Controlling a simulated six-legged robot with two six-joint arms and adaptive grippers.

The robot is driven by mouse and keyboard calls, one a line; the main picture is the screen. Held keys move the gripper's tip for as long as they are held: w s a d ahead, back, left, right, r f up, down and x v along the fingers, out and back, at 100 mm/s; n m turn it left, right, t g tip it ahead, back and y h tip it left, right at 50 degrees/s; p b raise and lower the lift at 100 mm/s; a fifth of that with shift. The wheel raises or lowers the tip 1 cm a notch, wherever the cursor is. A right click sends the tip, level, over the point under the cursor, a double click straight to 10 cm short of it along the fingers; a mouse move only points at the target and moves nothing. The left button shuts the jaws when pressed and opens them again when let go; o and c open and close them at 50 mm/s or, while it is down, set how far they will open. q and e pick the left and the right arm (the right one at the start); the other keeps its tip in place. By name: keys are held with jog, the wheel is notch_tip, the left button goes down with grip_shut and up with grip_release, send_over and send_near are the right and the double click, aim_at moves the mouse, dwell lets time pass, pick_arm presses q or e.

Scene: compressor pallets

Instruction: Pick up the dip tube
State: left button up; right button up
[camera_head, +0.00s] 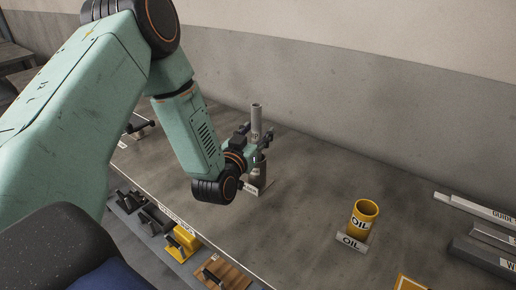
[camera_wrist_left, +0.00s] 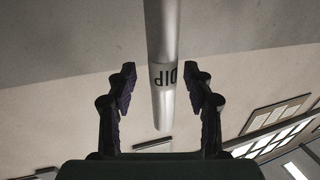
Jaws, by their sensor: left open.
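The dip tube (camera_head: 256,117) is a slim grey cylinder standing upright on the bench, above a dark holder (camera_head: 258,177) with a small label. In the left wrist view the dip tube (camera_wrist_left: 162,40) shows as a pale metal tube with "DIP" printed upside down. My left gripper (camera_head: 257,136) is at the tube, its fingers to either side. In the left wrist view the left gripper (camera_wrist_left: 160,82) is open, with the tube between its fingers and gaps on both sides. The tube's lower part is partly hidden by the gripper in the head view. My right gripper is not in view.
A yellow oil cup (camera_head: 365,217) stands behind an "OIL" label to the right. Grey bars (camera_head: 485,250) lie at the far right. Along the bench's front edge are dark blocks and a yellow block (camera_head: 182,243). The wall rises close behind; the bench between tube and cup is clear.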

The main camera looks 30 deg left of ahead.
pick_arm(q)
jog(key=shift+w, duration=0.25)
jog(key=shift+a+f, duration=0.15)
jog(key=shift+a, duration=0.2)
jog(key=shift+d, duration=0.25)
jog(key=c, duration=0.5)
grip_shut()
jog(key=shift+a, duration=0.1)
